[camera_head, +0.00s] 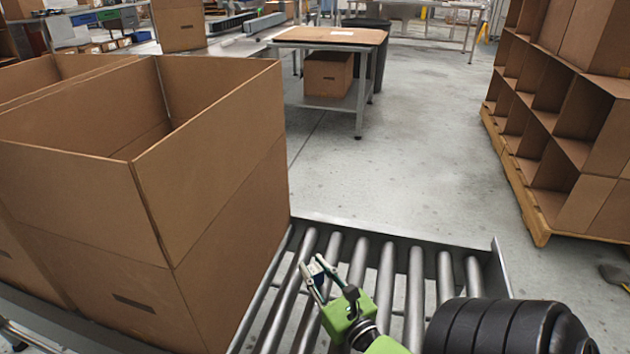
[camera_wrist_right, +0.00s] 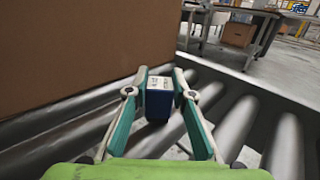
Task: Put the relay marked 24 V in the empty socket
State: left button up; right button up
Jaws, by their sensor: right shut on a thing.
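My right gripper (camera_head: 316,278) is over the roller conveyor (camera_head: 385,285), beside the right side of a large open cardboard box. In the right wrist view the right gripper (camera_wrist_right: 158,98) is shut on a small block (camera_wrist_right: 158,105) with a dark blue body and a pale, printed top face. The print is too small to read, so I cannot tell whether it is the relay marked 24 V. In the head view the block is a tiny blue and white shape between the fingertips. No socket is visible in either view. My left gripper is not in view.
The open cardboard box (camera_head: 215,190) fills the left and stands close to my right gripper. A workbench (camera_head: 335,37) stands behind, with a closed carton (camera_head: 328,75) on its lower shelf. Stacked cartons (camera_head: 570,120) stand on a pallet (camera_head: 527,203) at right. The concrete floor between is clear.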

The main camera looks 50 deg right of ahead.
jog(key=o, duration=1.1)
